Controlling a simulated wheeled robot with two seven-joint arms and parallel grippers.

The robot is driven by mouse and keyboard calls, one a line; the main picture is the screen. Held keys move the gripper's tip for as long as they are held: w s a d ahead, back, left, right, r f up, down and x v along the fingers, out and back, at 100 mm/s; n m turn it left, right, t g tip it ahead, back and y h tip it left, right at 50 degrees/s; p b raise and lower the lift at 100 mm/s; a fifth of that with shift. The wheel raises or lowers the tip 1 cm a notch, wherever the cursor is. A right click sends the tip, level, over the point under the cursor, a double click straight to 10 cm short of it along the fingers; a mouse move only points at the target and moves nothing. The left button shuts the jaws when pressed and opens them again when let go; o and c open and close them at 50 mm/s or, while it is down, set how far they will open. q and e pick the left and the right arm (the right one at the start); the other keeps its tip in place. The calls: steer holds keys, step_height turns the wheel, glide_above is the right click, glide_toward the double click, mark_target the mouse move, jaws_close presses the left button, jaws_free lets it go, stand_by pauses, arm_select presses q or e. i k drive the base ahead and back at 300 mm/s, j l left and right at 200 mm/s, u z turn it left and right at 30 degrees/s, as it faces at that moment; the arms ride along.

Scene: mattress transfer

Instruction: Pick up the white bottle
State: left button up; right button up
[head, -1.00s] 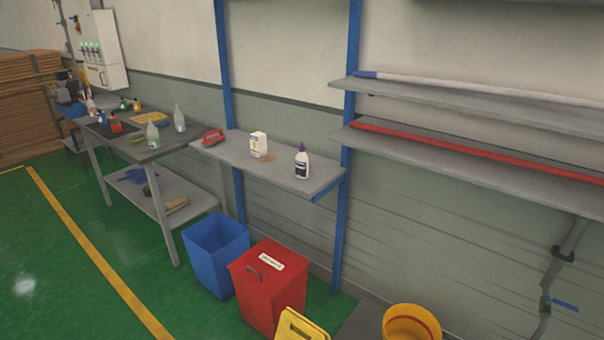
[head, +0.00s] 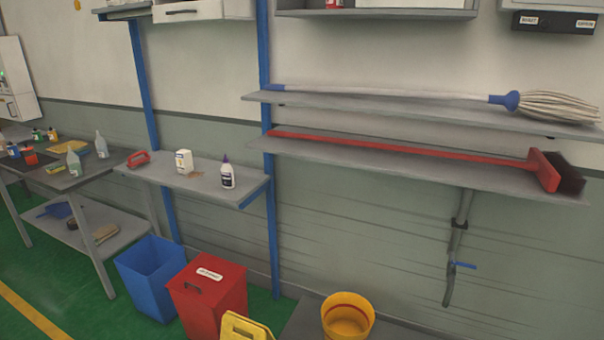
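A white bottle (head: 227,173) with a purple cap and a dark label stands upright near the right end of a grey wall shelf (head: 205,193). A white box-like container (head: 184,161) with a small label stands to its left on the same shelf. Two pale, translucent bottles, one at the front (head: 74,163) and one behind (head: 101,145), stand on the workbench at the left. Neither of my grippers shows in the head view.
A red-handled tool (head: 138,159) lies at the shelf's left end. Below stand a blue bin (head: 150,278), a red bin (head: 208,300), a yellow object (head: 245,327) and a yellow bucket (head: 348,316). Upper shelves hold a mop (head: 400,94) and a red broom (head: 420,151).

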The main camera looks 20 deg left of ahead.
mark_target(228, 172)
steer(key=j+z, duration=0.15)
steer(key=z, duration=0.25)
steer(key=i+j+z, duration=0.1)
steer(key=z, duration=0.25)
steer(key=j+z, duration=0.25)
steer(key=z, duration=0.15)
steer(key=j+z, duration=0.15)
steer(key=z, duration=0.2)
steer(key=k+j, duration=0.1)
steer(key=j, duration=0.4)
steer(key=k+j, duration=0.1)
steer(key=j, duration=0.4)
steer(key=k+j, duration=0.1)
steer(key=j, duration=0.4)
steer(key=k+j, duration=0.1)
steer(key=j, duration=0.45)
steer(key=k+j, duration=0.1)
steer(key=j, duration=0.4)
